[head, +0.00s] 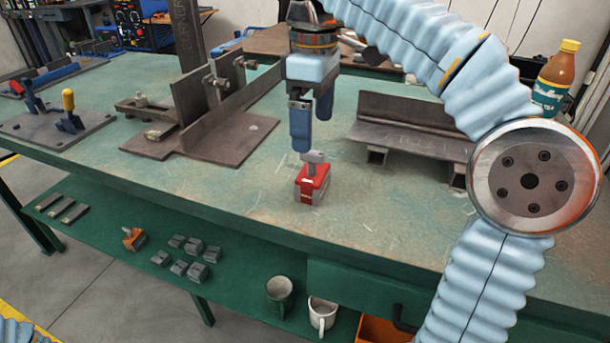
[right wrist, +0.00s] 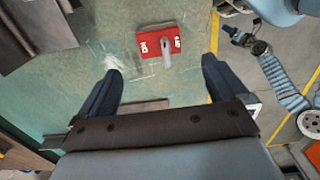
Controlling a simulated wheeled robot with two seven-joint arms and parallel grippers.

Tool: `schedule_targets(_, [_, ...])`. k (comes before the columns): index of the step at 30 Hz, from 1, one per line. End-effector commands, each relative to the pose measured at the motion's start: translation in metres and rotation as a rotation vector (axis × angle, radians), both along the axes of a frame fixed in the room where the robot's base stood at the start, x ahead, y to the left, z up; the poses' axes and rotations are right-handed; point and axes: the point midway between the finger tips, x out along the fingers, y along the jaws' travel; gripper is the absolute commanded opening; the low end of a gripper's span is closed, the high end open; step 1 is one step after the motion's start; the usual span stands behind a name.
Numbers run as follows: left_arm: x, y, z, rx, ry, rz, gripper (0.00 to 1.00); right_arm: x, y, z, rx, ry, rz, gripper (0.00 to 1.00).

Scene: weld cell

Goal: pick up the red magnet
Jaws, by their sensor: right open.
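The red magnet (head: 311,186) stands on the green bench top, a red block with a grey handle on top. In the right wrist view the magnet (right wrist: 150,43) lies ahead of the fingertips, between their lines, with white lettering on its face. My right gripper (head: 312,132) points down over the magnet. Its two dark blue fingers are apart in the right wrist view (right wrist: 160,75), with nothing held between them. My left gripper (right wrist: 236,36) seems to show small at the upper right of the right wrist view, too small to read its jaws.
A steel angle fixture (head: 222,140) stands left of the magnet, and a raised steel channel (head: 405,135) stands to its right. A bottle (head: 553,82) is at the right. A lower shelf holds mugs (head: 322,314) and small blocks. Bench top in front of the magnet is clear.

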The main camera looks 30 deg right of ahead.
Motion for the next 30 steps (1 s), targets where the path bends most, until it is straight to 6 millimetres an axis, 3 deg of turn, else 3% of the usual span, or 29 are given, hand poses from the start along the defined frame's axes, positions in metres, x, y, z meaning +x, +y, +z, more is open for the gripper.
schedule_targets(1, [0.000,0.000,-0.010,0.001,0.001,0.001,0.37,-0.001,-0.001,-0.017,-0.001,0.003,-0.002,1.00])
schedule_targets(4, [0.000,0.001,-0.017,0.002,0.000,0.002,0.37,-0.001,-0.001,-0.038,-0.001,0.003,-0.003,1.00])
schedule_targets(13, [0.000,0.001,-0.025,0.003,-0.001,0.005,0.37,0.000,-0.001,-0.068,0.000,0.003,-0.002,1.00])
schedule_targets(19, [0.000,0.002,-0.034,0.004,-0.001,0.006,0.37,0.001,-0.002,-0.100,0.000,0.001,-0.001,1.00])
schedule_targets(23, [0.001,0.003,-0.035,0.006,-0.002,0.009,0.37,0.001,-0.002,-0.111,0.001,0.001,-0.001,1.00])
schedule_targets(30, [0.001,0.003,-0.035,0.006,-0.002,0.009,0.37,0.001,-0.001,-0.112,0.001,0.000,0.000,0.98])
